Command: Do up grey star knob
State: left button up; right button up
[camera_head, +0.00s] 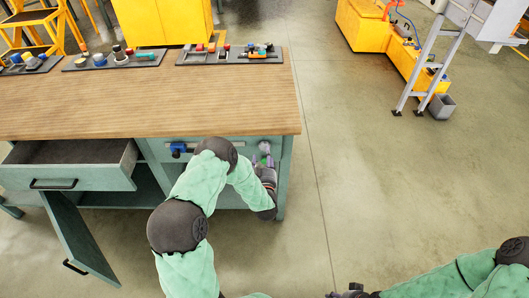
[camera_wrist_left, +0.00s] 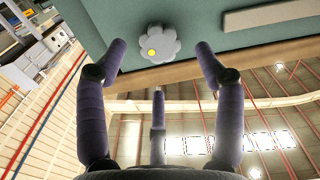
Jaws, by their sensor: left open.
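The grey star knob (camera_wrist_left: 160,44) fills the upper middle of the left wrist view. It is a lobed knob with a yellow spot on its left side, mounted on the green bench front. In the head view the knob (camera_head: 265,147) shows at the right end of the bench front. My left gripper (camera_head: 265,163) is just below and in front of it. In the left wrist view its fingers (camera_wrist_left: 160,50) are spread, with the knob between and beyond their tips, seemingly not touched. My right gripper (camera_head: 345,292) is at the bottom edge of the head view, mostly cut off.
The wooden bench top (camera_head: 150,105) carries several dark trays of parts (camera_head: 115,59) along its back. A drawer (camera_head: 70,165) and a lower door (camera_head: 78,235) stand open at left. A blue fitting (camera_head: 178,149) sits left of the knob.

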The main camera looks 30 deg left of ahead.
aim_at(264, 148)
pick_arm(q)
jog(key=shift+b+x, duration=0.45)
jog(key=shift+x, duration=1.75)
jog(key=c, duration=1.1)
